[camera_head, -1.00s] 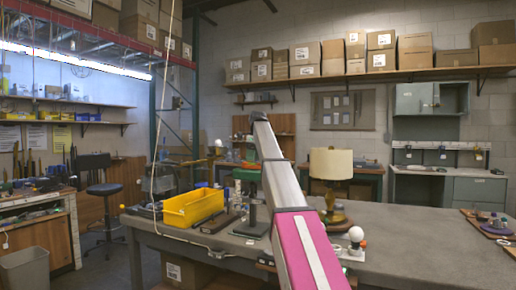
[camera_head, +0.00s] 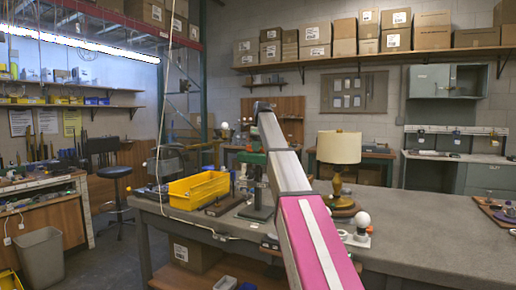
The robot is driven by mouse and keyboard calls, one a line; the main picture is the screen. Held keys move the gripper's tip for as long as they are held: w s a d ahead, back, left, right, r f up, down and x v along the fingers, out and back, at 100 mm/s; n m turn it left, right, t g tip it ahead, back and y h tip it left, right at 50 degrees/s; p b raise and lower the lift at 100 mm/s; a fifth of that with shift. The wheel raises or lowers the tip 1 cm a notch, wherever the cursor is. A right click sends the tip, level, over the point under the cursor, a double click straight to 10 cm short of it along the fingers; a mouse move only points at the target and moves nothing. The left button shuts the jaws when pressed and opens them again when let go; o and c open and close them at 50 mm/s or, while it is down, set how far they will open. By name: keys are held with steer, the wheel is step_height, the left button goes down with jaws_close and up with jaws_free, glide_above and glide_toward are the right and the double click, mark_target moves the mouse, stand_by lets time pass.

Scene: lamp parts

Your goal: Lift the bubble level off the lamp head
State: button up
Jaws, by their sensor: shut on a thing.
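My silver and pink arm reaches from the bottom of the head view up toward the middle. My gripper is not visible; the arm's far end is a dark joint, and nothing beyond it can be made out. I cannot pick out a bubble level. A green-topped device on a dark stand (camera_head: 252,158) stands on the grey workbench (camera_head: 430,232), just left of my arm and partly behind it; I cannot tell if it is the lamp head. A lamp with a cream shade (camera_head: 339,148) and a brass-coloured base stands right of my arm.
A yellow bin (camera_head: 199,188) sits on the bench left of the green device. A white bulb (camera_head: 363,220) stands near the front edge, right of my arm. Small parts on a board (camera_head: 497,211) lie at the far right. The bench between them is clear.

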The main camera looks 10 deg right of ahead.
steer(key=shift+r, duration=0.9)
jaws_close()
steer(key=shift+r, duration=1.1)
steer(key=shift+r, duration=0.15)
steer(key=shift+r, duration=1.85)
steer(key=shift+w+r, duration=0.1)
steer(key=shift+r, duration=0.05)
